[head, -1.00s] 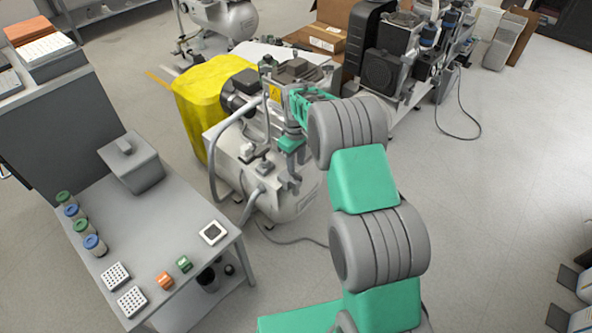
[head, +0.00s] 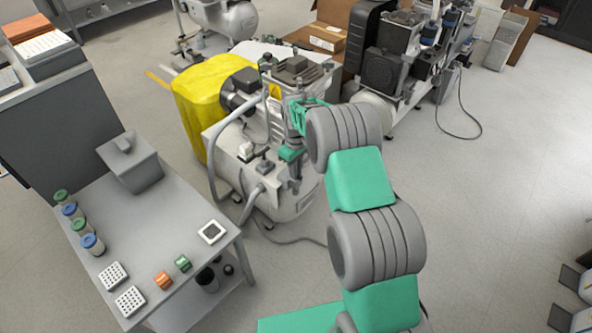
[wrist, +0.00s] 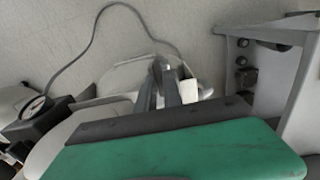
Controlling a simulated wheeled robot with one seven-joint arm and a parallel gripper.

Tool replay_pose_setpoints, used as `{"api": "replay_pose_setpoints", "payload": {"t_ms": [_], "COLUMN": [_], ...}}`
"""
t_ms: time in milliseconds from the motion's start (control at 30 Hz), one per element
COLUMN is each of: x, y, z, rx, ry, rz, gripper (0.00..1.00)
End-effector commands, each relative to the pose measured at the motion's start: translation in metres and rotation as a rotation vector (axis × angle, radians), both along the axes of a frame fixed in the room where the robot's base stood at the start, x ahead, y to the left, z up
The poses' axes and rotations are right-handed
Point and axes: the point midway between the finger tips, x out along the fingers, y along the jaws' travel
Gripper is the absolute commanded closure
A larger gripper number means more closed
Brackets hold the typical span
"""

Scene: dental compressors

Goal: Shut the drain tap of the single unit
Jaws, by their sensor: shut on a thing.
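The single unit (head: 285,207) is a compressor with a pale tank, standing by the yellow cover in the head view. My gripper (head: 294,188) points down at the front right of its tank. In the wrist view my gripper's two grey fingers (wrist: 160,72) are close together over the pale tank (wrist: 122,76). They are shut on a small part at their tips, which appears to be the drain tap. The fingers hide most of the tap, so its lever angle cannot be told. A small white block shows just right of the fingers.
A grey bench (head: 165,225) with jars, racks and a grey box stands to the left. A yellow cover (head: 205,100) lies behind the unit. Another compressor (head: 385,70) stands behind to the right. A cable runs on the floor.

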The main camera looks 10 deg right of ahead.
Motion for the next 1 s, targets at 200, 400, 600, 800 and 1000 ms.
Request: {"api": "replay_pose_setpoints", "payload": {"t_ms": [200,400,600,800,1000], "x": [0.0000,0.0000,0.0000,0.0000,-0.0002], "y": [0.0000,0.0000,0.0000,0.0000,0.0000], "z": [0.0002,0.0003,0.0009,0.0016,0.0018], "rx": [0.000,0.000,0.000,0.000,-0.001], "ry": [0.000,0.000,0.000,0.000,0.001], "rz": [0.000,-0.002,-0.032,-0.126,-0.284], "gripper": [1.00,1.00,1.00,1.00,1.00]}}
